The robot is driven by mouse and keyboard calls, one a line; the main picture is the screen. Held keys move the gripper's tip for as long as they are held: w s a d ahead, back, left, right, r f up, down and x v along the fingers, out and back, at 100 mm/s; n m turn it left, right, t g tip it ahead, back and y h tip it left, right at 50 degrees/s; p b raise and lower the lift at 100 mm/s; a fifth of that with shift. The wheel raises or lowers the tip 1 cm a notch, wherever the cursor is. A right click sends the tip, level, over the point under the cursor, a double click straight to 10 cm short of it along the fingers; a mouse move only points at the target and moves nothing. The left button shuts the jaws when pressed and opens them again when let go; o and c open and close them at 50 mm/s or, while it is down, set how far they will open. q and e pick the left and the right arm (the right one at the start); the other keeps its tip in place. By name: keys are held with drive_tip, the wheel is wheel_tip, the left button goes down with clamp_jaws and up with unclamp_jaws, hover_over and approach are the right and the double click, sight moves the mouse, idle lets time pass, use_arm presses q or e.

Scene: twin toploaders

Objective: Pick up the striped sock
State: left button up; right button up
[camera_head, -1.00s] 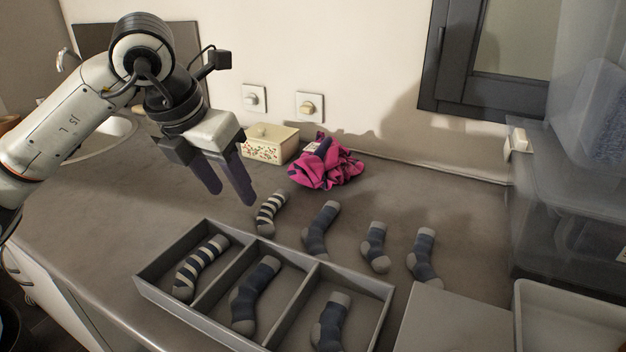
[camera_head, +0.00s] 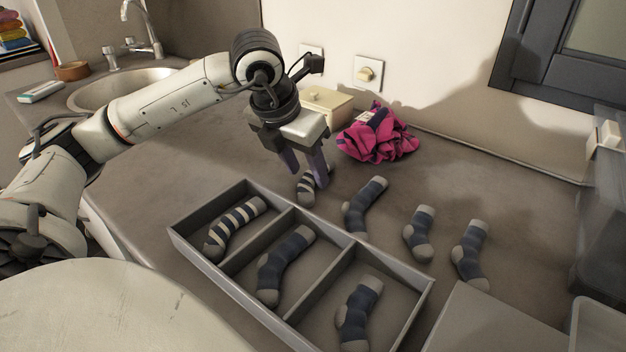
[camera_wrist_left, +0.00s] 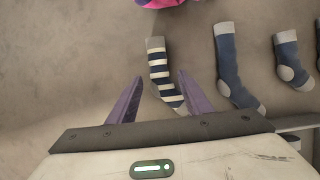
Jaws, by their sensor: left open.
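A striped sock (camera_head: 307,188), navy and cream with a grey end, lies on the counter behind the divided tray. In the left wrist view this striped sock (camera_wrist_left: 160,70) lies between and just ahead of the fingertips. My left gripper (camera_head: 307,178) is open above it, pointing down, with purple fingers partly hiding the sock in the head view. The open left gripper (camera_wrist_left: 153,88) also shows in the wrist view, with nothing held. Another striped sock (camera_head: 235,226) lies in the left compartment of the grey tray (camera_head: 205,205). My right gripper is not in view.
Several plain blue-grey socks lie right of the striped one, the nearest being a long sock (camera_head: 362,205). A pink cloth (camera_head: 378,140) and a floral box (camera_head: 328,104) stand behind. The tray's other compartments hold plain socks. A sink (camera_head: 120,88) is at left.

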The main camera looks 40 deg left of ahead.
use_arm(q)
drive_tip(key=shift+w+f, duration=0.15)
drive_tip(key=shift+f, duration=0.2)
drive_tip(key=c, duration=1.1)
drive_tip(key=shift+r, duration=0.1)
